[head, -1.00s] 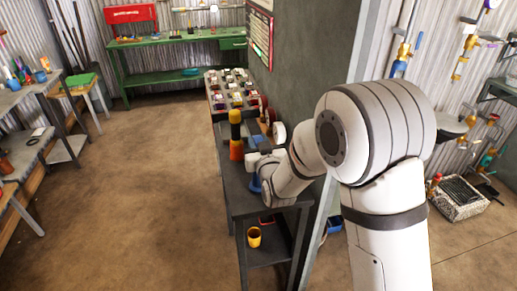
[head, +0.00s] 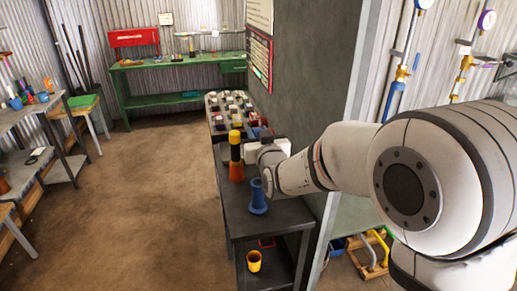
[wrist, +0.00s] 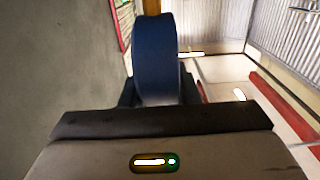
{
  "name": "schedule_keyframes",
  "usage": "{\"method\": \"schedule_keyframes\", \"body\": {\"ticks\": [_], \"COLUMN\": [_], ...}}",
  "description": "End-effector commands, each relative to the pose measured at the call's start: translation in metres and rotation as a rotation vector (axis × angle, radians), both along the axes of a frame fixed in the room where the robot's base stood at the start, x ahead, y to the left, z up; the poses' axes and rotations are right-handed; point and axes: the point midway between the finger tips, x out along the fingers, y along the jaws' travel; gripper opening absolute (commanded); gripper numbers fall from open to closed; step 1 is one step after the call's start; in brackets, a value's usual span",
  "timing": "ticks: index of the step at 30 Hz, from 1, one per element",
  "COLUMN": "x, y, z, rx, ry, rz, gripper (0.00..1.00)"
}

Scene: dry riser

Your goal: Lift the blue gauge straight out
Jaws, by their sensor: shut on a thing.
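The blue gauge shows in the wrist view as a dark blue, thick round body (wrist: 155,55) between my jaws. My gripper (wrist: 160,98) is shut on it. In the head view my gripper (head: 262,146) is above the work table, up and behind a blue flared stand (head: 258,198). The stand is upright on the table with its top clear, apart from the gripper. The gauge is mostly hidden by my wrist in the head view.
An orange stand (head: 236,172) holding a black and yellow piece is close left of my gripper. A grey wall (head: 300,70) stands close on the right. Open floor (head: 130,200) lies left.

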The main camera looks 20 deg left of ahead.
Motion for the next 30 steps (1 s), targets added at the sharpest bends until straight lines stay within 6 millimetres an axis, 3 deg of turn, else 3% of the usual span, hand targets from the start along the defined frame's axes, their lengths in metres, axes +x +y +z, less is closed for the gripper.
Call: {"method": "schedule_keyframes", "body": {"ticks": [30], "x": [-0.053], "y": [-0.032], "z": [0.008], "rx": [0.002], "ry": [-0.003], "rz": [0.001], "gripper": [0.02]}}
